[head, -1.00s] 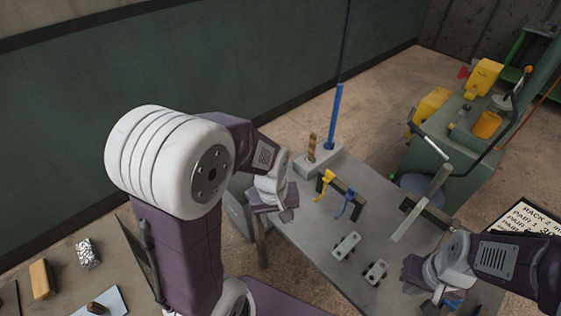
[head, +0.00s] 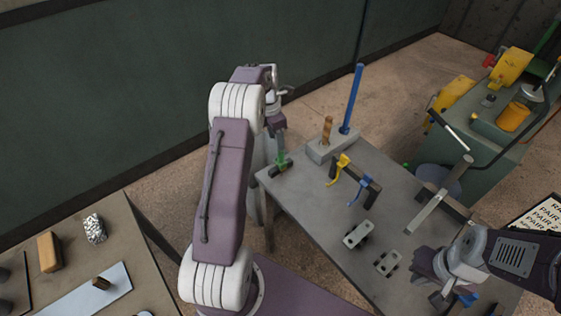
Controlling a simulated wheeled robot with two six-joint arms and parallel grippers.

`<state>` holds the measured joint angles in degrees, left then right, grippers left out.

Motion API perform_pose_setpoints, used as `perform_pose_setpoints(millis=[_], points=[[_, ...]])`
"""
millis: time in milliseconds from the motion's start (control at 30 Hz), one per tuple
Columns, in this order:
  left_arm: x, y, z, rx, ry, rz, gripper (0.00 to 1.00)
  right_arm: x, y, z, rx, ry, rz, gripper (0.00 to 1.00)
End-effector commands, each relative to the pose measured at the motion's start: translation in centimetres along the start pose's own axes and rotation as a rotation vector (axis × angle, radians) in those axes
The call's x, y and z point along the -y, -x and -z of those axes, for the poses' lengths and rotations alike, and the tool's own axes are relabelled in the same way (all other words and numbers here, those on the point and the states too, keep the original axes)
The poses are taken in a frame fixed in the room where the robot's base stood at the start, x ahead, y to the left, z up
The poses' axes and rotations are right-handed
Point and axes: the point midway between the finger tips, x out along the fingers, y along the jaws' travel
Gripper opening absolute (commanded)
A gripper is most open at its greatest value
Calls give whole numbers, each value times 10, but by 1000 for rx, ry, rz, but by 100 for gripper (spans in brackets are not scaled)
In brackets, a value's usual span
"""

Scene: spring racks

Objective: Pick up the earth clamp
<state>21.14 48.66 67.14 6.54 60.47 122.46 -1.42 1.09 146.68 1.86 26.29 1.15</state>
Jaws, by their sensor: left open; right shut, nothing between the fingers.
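A small green clamp-like piece with a dark base (head: 281,161) sits at the far left corner of the grey table; I take it as the earth clamp. My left gripper (head: 279,140) points down right above it, open; its fingers are small and partly hidden, and I cannot tell if they touch it. A yellow clamp (head: 340,167) and a blue clamp (head: 358,192) hang on a dark bar. My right gripper (head: 436,292) is shut and empty low over the table's near right part. A blue piece (head: 466,299) shows beside it, partly hidden.
The grey table (head: 310,215) also holds a block with a wooden peg (head: 326,130) and a tall blue rod (head: 352,98), two pale blocks (head: 358,235), and a grey bar (head: 440,195). A green machine (head: 478,150) stands behind. Another table (head: 65,285) is at left.

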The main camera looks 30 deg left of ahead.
Motion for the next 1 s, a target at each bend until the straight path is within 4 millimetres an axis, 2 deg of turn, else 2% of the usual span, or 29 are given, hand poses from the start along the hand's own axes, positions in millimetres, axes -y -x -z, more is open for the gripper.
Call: perform_pose_setpoints(millis=[233, 467, 700, 967, 1000], points=[[1, -31, -1, -1, -4, 1, 49, 0, 6, 1, 0, 0, 0, 0], [1, -44, -2, -1, -6, 1, 49, 0, 10, 1, 0, 0, 0, 0], [2, -84, -6, 0, -7, -1, 49, 0, 19, 2, 0, 0, 0, 0], [2, -90, -6, 0, -7, -2, 49, 0, 18, 2, 0, 0, 0, 0], [2, -90, -6, 0, -7, -2, 38, 0, 18, 2, 0, 0, 0, 0]])
